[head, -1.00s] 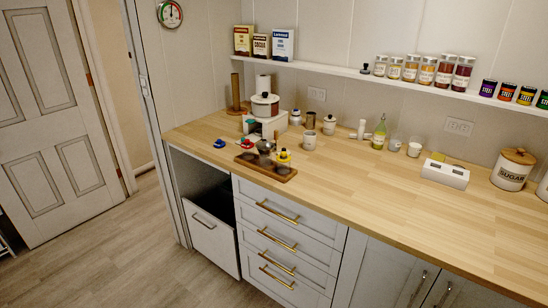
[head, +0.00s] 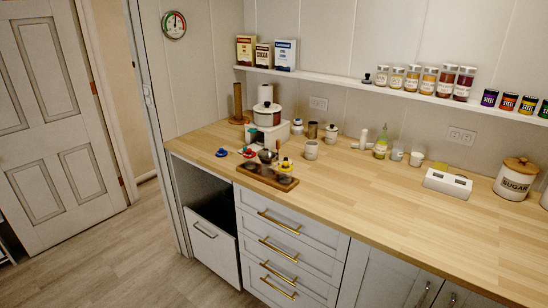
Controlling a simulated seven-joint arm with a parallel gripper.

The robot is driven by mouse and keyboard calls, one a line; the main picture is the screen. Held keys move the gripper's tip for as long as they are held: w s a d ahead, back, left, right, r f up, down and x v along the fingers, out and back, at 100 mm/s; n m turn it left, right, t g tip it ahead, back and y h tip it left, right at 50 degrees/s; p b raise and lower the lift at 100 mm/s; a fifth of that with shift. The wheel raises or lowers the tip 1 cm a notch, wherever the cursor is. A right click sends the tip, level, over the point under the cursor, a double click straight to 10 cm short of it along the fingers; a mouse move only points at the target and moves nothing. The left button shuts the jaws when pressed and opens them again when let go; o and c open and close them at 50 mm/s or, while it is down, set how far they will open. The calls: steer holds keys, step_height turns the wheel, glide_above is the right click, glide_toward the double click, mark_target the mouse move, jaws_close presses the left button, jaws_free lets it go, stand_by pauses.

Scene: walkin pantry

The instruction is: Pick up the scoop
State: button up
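My gripper is not in view. No thing in the head view is clearly a scoop at this size. A small rounded grey metal thing (head: 267,156) stands at the wooden tray (head: 262,179) on the left part of the counter, and I cannot tell whether it is the scoop. Small coloured things are close by: a yellow one (head: 285,166) at the tray's right end, a red one (head: 247,152) behind the tray, and a blue one (head: 221,153) on the counter to the left.
A green bottle (head: 380,144), white scale (head: 447,183) and sugar canister (head: 516,179) stand farther right. The counter front (head: 370,200) right of the tray is clear.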

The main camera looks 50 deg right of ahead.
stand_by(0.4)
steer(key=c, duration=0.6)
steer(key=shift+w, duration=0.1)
